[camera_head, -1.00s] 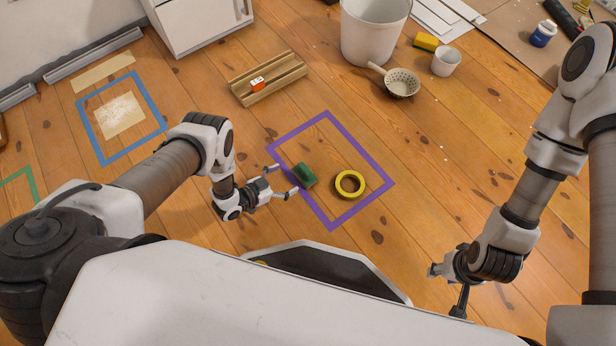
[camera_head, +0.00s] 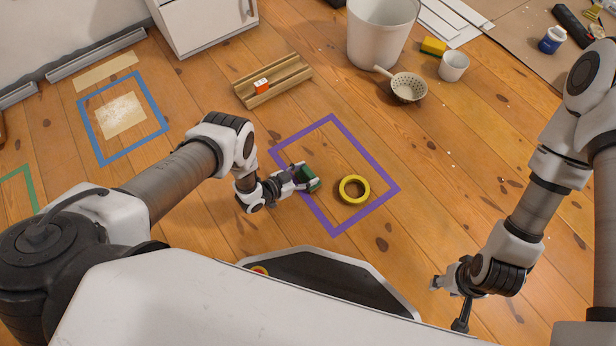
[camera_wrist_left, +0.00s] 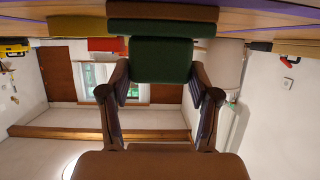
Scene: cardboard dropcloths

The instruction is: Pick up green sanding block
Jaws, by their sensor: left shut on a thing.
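The green sanding block (camera_head: 308,178) is at the left side of the purple taped square (camera_head: 366,148) on the wooden floor. My left gripper (camera_head: 301,176) is shut on it, coming from the left. In the left wrist view the green block (camera_wrist_left: 161,60) sits between the two fingers of my left gripper (camera_wrist_left: 161,82). I cannot tell whether the block is clear of the floor. My right gripper (camera_head: 449,300) is at the lower right, far from the block. Its fingers are too small and dark to read.
A yellow tape roll (camera_head: 354,189) lies inside the purple square, just right of the block. A wooden tray (camera_head: 290,86) with an orange item, a white bucket (camera_head: 378,40), a colander (camera_head: 408,87) and a white cup (camera_head: 453,66) stand behind. Floor between the arms is mostly free.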

